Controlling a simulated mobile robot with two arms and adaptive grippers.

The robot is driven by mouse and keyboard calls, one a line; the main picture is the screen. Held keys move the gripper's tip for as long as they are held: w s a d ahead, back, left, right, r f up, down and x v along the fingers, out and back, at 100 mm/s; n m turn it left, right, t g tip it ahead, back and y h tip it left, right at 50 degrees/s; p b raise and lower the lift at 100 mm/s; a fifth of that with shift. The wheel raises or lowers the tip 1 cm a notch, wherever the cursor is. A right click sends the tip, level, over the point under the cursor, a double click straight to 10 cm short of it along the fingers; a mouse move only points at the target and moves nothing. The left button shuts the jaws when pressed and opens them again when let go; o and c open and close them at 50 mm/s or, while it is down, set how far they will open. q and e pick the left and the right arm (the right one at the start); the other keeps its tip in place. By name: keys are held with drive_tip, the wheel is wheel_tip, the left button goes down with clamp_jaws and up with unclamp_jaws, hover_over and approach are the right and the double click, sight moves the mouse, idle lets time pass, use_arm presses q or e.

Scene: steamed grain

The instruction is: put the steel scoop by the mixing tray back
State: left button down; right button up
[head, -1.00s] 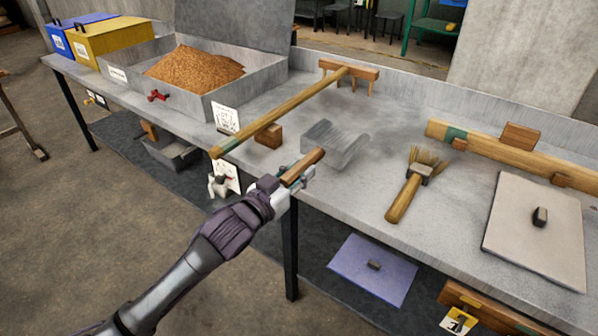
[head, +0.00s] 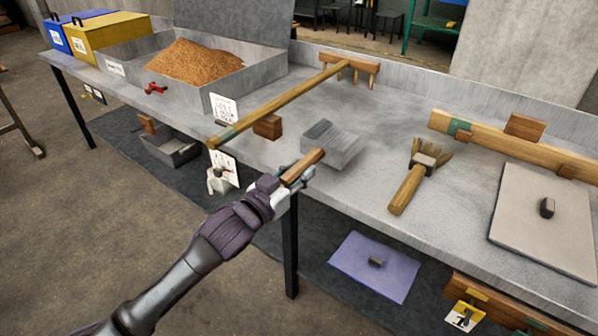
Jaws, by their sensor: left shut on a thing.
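My left gripper (head: 287,184) is shut on the wooden handle (head: 303,167) of the steel scoop (head: 332,146), at the front edge of the bench. The scoop's grey metal pan points away from me, over the bench top. I cannot tell whether the pan touches the surface. The mixing tray (head: 222,86), a grey metal box holding brown grain (head: 194,62), stands at the back left, apart from the scoop. My right gripper is out of view.
A wooden rake (head: 278,103) lies left of the scoop, by a wooden block (head: 267,127). Blue (head: 57,32) and yellow (head: 112,36) bins stand far left. Bench top between scoop and brush is clear.

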use_arm(q)
drive_tip(key=shift+f+b, duration=1.05)
drive_tip(key=shift+f, duration=0.65)
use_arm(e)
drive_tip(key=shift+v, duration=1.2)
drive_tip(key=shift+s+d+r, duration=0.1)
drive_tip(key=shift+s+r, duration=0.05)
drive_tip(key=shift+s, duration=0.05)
use_arm(q)
drive_tip(key=shift+s+p, duration=0.15)
drive_tip(key=shift+p, duration=0.3)
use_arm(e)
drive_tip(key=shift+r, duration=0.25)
use_arm(q)
drive_tip(key=shift+f, duration=0.4)
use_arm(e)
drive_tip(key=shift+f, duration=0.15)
use_arm(q)
drive_tip(key=c, duration=0.9)
unclamp_jaws()
drive_tip(key=shift+o, duration=0.5)
drive_tip(key=shift+a+f, duration=0.1)
